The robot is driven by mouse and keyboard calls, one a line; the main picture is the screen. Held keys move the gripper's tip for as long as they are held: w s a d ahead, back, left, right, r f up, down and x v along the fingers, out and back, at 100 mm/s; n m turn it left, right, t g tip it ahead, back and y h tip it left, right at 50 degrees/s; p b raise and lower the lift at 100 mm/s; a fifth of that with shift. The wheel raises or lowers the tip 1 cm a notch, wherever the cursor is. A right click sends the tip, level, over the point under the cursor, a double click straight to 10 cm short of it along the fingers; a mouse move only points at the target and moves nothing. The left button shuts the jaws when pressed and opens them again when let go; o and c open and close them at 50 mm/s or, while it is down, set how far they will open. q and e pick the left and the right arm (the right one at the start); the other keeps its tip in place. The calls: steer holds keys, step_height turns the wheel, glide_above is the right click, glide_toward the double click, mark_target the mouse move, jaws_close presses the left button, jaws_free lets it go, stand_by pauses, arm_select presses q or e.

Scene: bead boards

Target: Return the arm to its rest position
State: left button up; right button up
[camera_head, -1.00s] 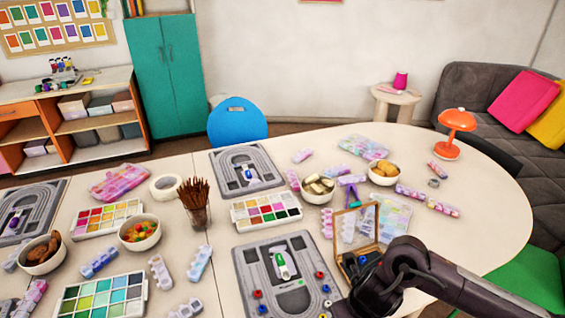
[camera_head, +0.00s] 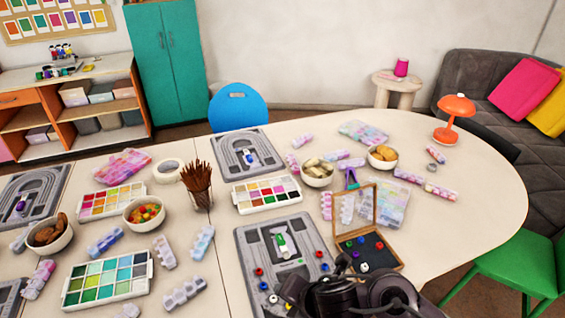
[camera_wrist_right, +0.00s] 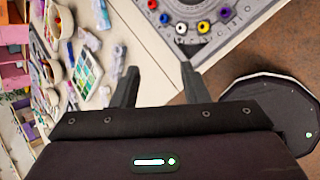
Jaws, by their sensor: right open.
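My right arm shows at the bottom right of the head view, folded close to the near table edge; its fingertips are not clear there. In the right wrist view my right gripper (camera_wrist_right: 157,80) is open, with two dark fingers apart and nothing between them. It points at the table edge and the brown floor. The near bead board (camera_head: 262,262) lies flat on the table, just left of my arm, with several coloured beads on it. It also shows at the top of the right wrist view (camera_wrist_right: 235,32). My left gripper is not in view.
An open wooden box (camera_head: 398,262) with beads stands just behind my arm. A paint palette (camera_head: 106,298), bowls and bead strips crowd the table's left. A green chair (camera_head: 515,262) stands at the right. The table's right front (camera_head: 450,235) is clear.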

steer(key=s+d+m+g+h, duration=0.15)
steer(key=s+d+m, duration=0.35)
steer(key=d+m, duration=0.7)
steer(key=s+d+m+g+h, duration=0.1)
steer(key=s+d+m+h, duration=0.35)
steer(key=m, duration=1.25)
step_height(320, 180, down, 31)
steer(key=s+d+g+y, duration=0.1)
steer(key=s+y, duration=0.1)
steer(key=s, duration=0.1)
steer(key=s+d+f, duration=0.1)
steer(key=s+f, duration=0.8)
steer(key=s+d+f+g, duration=0.1)
steer(key=s+d+f, duration=0.1)
steer(key=s+f, duration=0.7)
steer(key=shift+s+d+n+h+b, duration=0.3)
steer(key=shift+s+b, duration=0.15)
steer(key=shift+f+g, duration=0.1)
steer(key=shift+g, duration=0.15)
